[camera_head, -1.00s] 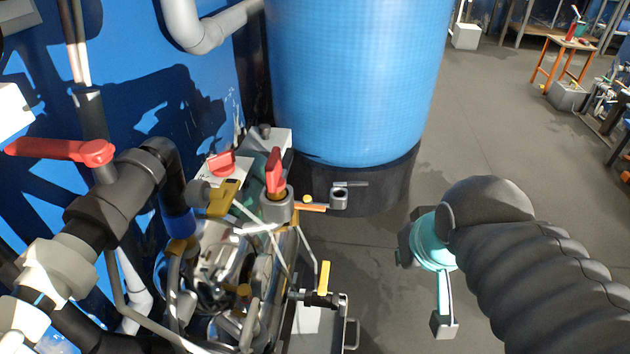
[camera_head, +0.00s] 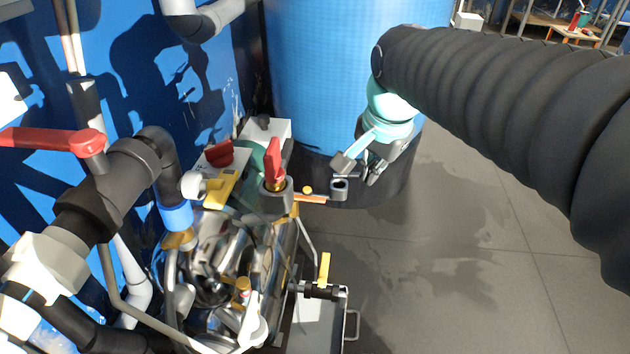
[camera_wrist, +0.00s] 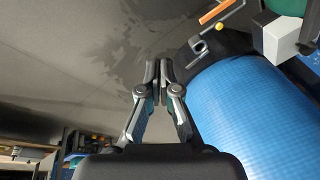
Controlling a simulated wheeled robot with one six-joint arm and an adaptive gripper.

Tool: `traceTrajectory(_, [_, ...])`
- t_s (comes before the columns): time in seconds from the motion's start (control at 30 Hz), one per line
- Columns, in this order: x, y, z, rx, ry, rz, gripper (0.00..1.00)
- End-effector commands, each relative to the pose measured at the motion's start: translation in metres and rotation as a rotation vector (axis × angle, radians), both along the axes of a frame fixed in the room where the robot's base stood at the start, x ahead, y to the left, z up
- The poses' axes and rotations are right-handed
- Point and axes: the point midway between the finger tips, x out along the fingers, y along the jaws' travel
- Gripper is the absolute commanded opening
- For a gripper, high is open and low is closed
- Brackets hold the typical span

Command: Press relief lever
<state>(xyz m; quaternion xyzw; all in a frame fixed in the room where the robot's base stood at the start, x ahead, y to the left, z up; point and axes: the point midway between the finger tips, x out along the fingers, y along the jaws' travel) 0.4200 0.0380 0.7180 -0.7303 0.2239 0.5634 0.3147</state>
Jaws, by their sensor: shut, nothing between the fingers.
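Several levers show in the head view, and I cannot tell from a label which is the relief lever. A short orange lever (camera_head: 309,198) sticks out to the right of the metal assembly, beside a small grey ring (camera_head: 339,188). Behind it, a red lever (camera_head: 274,160) stands upright on a grey collar. My gripper (camera_head: 372,176) is shut and empty, just right of the grey ring, apart from the levers. In the wrist view, my gripper (camera_wrist: 158,72) points towards floor; the orange lever (camera_wrist: 216,12) and grey ring (camera_wrist: 198,47) lie at upper right.
A big blue tank (camera_head: 330,75) on a black base stands behind. Dark pipes with a long red handle (camera_head: 50,140) are at the left. A yellow-handled valve (camera_head: 324,270) sits low at the front. The grey floor (camera_head: 470,260) on the right is clear.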

Motion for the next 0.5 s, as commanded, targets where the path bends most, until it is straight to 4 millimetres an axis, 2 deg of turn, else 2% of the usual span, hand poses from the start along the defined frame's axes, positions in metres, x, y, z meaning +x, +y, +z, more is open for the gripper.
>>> traceTrajectory(0.03, [0.018,0.007,-0.002,0.02,0.03,-0.075,0.0])
traceTrajectory(0.3, [0.095,0.045,-0.02,0.094,0.168,-0.534,0.0])
traceTrajectory(0.5, [0.137,0.071,-0.04,0.105,0.233,-0.811,0.0])
